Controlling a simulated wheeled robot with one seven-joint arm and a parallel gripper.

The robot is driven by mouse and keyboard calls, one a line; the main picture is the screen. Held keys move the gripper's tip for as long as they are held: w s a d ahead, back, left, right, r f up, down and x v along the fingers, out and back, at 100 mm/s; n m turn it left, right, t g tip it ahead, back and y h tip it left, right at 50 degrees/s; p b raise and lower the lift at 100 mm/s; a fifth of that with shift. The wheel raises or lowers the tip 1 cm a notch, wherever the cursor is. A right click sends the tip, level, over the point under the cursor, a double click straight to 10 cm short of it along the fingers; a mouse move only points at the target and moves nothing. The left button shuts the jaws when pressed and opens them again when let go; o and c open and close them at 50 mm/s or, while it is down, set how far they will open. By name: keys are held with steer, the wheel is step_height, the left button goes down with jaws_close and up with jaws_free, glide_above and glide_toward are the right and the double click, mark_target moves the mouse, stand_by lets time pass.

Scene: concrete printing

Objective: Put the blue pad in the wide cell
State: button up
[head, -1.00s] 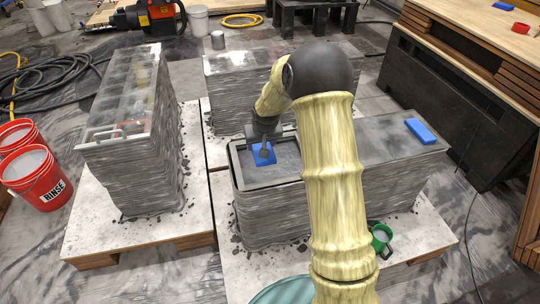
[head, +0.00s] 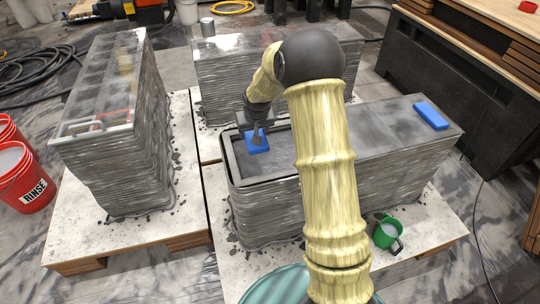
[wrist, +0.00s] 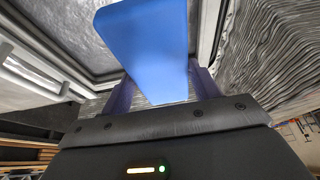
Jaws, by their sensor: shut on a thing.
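My gripper (head: 256,136) is shut on a blue pad (head: 256,144) and holds it at the wide open cell in the left end of the front printed block; the cell's pale rim (head: 232,164) shows around it. The pad appears over the cell's far left part; I cannot tell whether it touches the floor. In the wrist view the blue pad (wrist: 150,42) stands out between my gripper's two fingers (wrist: 160,92), with grey walls on either side. A second blue piece (head: 431,116) lies on the same block's right end.
A left printed block (head: 110,120) and a back block (head: 270,60) stand on pale pallets. Red buckets (head: 25,180) stand at far left. A dark bench (head: 440,80) stands at right.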

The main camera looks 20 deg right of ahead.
steer(key=b, duration=0.1)
glide_above(255, 158)
steer(key=shift+s+d+f, duration=0.1)
steer(key=shift+f, duration=3)
steer(key=shift+f, duration=0.1)
steer(key=shift+f+b, duration=0.55)
steer(key=shift+f, duration=1.25)
steer(key=shift+f, duration=0.15)
steer(key=o, duration=1.1)
